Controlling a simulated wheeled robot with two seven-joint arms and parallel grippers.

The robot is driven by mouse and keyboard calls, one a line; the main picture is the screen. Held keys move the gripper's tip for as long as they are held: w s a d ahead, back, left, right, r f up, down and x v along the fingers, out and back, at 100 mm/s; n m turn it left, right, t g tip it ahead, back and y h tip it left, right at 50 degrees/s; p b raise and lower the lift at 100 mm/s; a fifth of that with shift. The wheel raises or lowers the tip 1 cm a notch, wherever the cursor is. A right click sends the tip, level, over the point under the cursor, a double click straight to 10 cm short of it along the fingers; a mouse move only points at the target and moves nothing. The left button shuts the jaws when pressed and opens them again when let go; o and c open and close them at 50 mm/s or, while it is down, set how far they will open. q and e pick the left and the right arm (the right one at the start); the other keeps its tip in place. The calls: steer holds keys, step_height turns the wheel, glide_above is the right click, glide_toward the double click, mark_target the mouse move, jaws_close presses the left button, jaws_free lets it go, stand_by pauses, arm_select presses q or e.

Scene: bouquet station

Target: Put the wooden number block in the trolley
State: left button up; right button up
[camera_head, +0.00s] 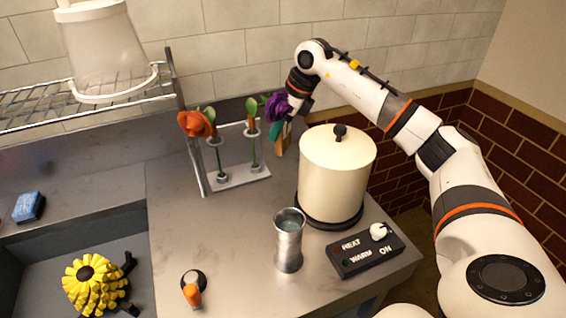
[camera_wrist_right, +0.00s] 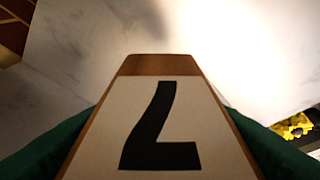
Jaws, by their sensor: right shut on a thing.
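The wooden number block (camera_wrist_right: 160,120) fills the lower middle of the right wrist view, its pale face with a black 7 towards the camera. The block also shows in the head view as a small brown piece (camera_head: 283,140) below my right gripper (camera_head: 280,130), behind the cream pot. Green fingers (camera_wrist_right: 50,145) flank the block on both sides, so my right gripper is shut on it. The gripper is at the back of the counter, near the purple flower. My left gripper is not in view. I cannot make out a trolley in either view.
The cream lidded pot (camera_head: 338,175) stands close to the gripper, on a heater with a control box (camera_head: 366,250). A flower rack (camera_head: 240,181) is left of the gripper. A metal cup (camera_head: 289,240) stands in front. A sink with a yellow bristly object (camera_head: 95,284) is lower left.

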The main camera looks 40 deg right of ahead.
mark_target(281, 145)
step_height(281, 145, down, 2)
steer(key=shift+s+f, duration=0.1)
steer(key=shift+s, duration=0.05)
steer(key=shift+f, duration=2.05)
steer(key=shift+f, duration=0.1)
steer(key=o, duration=1)
steer(key=shift+c, duration=0.2)
